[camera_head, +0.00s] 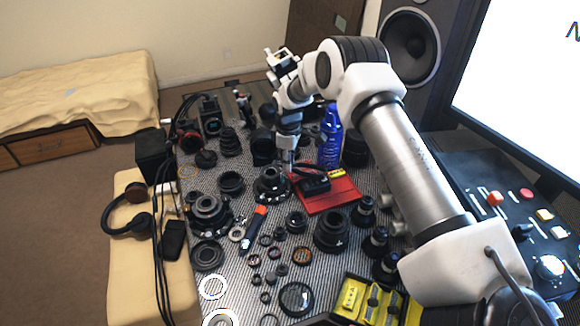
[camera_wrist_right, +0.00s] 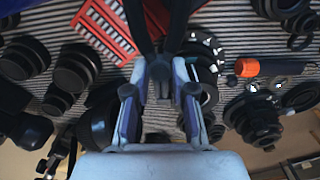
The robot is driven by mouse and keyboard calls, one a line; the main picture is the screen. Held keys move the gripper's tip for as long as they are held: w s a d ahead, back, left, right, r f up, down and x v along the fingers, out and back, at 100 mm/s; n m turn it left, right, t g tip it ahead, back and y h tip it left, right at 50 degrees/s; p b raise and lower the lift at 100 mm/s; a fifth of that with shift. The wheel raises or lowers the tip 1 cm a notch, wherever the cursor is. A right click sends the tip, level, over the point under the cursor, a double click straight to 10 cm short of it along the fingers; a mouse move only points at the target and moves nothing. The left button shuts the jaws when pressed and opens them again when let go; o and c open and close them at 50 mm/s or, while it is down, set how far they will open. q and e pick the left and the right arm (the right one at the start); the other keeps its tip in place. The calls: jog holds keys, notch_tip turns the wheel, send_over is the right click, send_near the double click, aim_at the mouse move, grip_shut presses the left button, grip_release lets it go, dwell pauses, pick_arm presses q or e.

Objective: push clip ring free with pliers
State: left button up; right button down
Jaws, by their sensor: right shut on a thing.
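My right gripper (camera_head: 289,157) is low over the table, just above a black lens barrel (camera_head: 272,184) and beside a red tray. In the right wrist view, my right gripper (camera_wrist_right: 160,95) is shut on dark pliers (camera_wrist_right: 178,25), whose two arms spread away from the fingers. The lens barrel (camera_wrist_right: 205,55), with pale marks on its rim, lies partly behind the fingers and pliers. I cannot make out the clip ring on it, nor whether the pliers touch it. My left gripper is not in view.
The red tray (camera_head: 345,193) lies right of the barrel, with a blue bottle (camera_head: 330,140) behind it. An orange-handled tool (camera_head: 261,211), several lenses and loose rings crowd the striped mat. A control panel (camera_head: 530,215) and monitor (camera_head: 525,80) stand at the right.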

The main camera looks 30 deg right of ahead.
jog(key=n+b, duration=0.1)
jog(key=w+n, duration=0.1)
jog(key=shift+w+f+n+b, duration=0.1)
jog(key=shift+w+n+b, duration=0.2)
jog(key=shift+b, duration=0.05)
jog(key=shift+w+n, duration=0.1)
jog(key=shift+n, duration=0.2)
jog(key=shift+s+d+r+p, duration=0.2)
jog(key=shift+s+d+p, duration=0.05)
jog(key=shift+p, duration=0.05)
jog(key=shift+s+d, duration=0.25)
jog(key=shift+d, duration=0.1)
notch_tip(320, 180, up, 6)
jog(key=p, duration=0.4)
jog(key=shift+f, duration=0.15)
